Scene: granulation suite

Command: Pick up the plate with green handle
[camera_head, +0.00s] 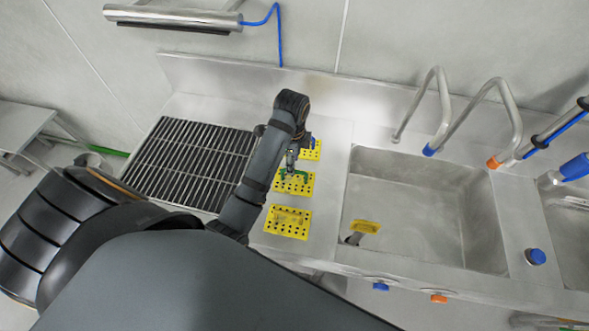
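The plate with the green handle (302,187) is a yellow perforated plate lying on the steel counter, in the middle of a row of three. Its green handle (283,174) stands up from its top. My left arm reaches over from the left, and my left gripper (291,166) points down at the green handle. The gripper is small and partly hidden by my arm, so I cannot tell whether its fingers are open or touch the handle. My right gripper is not in view.
Another yellow plate (288,222) lies nearer, and a third (312,152), with some blue on it, lies behind. A dark slatted rack (180,165) is at left. The steel sink (430,205) at right holds a small yellow item (366,226). Bent pipes (443,110) rise behind it.

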